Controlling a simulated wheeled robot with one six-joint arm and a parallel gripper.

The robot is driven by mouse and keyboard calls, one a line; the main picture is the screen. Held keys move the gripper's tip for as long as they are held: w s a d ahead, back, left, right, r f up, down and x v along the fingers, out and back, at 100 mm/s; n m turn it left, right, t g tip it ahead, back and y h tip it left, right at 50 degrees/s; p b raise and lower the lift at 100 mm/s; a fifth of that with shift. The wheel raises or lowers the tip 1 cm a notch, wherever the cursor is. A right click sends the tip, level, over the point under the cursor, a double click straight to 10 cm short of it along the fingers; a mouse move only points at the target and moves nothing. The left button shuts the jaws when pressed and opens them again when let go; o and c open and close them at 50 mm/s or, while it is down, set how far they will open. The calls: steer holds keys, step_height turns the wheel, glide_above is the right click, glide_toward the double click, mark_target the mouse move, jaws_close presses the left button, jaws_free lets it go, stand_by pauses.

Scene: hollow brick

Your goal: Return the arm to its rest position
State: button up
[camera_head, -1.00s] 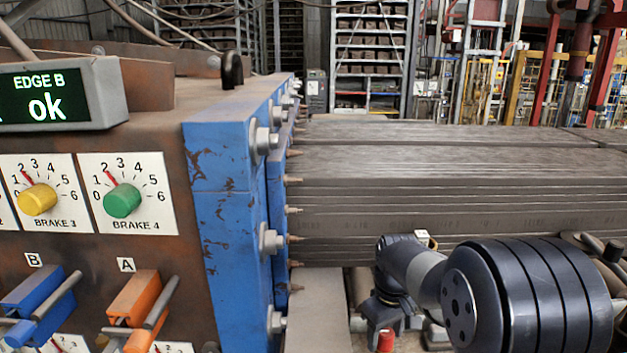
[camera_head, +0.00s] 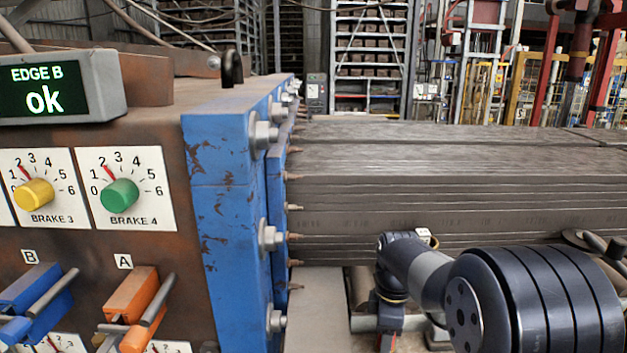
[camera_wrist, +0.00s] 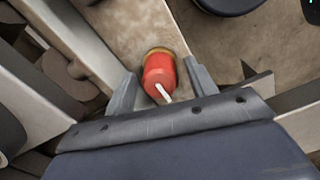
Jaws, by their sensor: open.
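My arm (camera_head: 410,262) shows at the lower right of the head view, in front of the lower part of the stacked clay slabs. In the wrist view my gripper (camera_wrist: 159,72) is open, with one grey finger on each side. A red knob with a white mark and a brass-coloured collar (camera_wrist: 160,74) appears between the fingers, apart from both. I cannot tell how far beyond the fingertips it is.
A rusty machine with a blue edge (camera_head: 220,200) stands at left. Its display (camera_head: 45,90) reads "EDGE B ok". It carries a yellow dial (camera_head: 34,194), a green dial (camera_head: 119,196), a blue lever (camera_head: 38,300) and an orange lever (camera_head: 132,305). Grey slabs (camera_head: 440,165) extend right.

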steer(key=shift+n, duration=1.3)
steer(key=shift+r, duration=0.1)
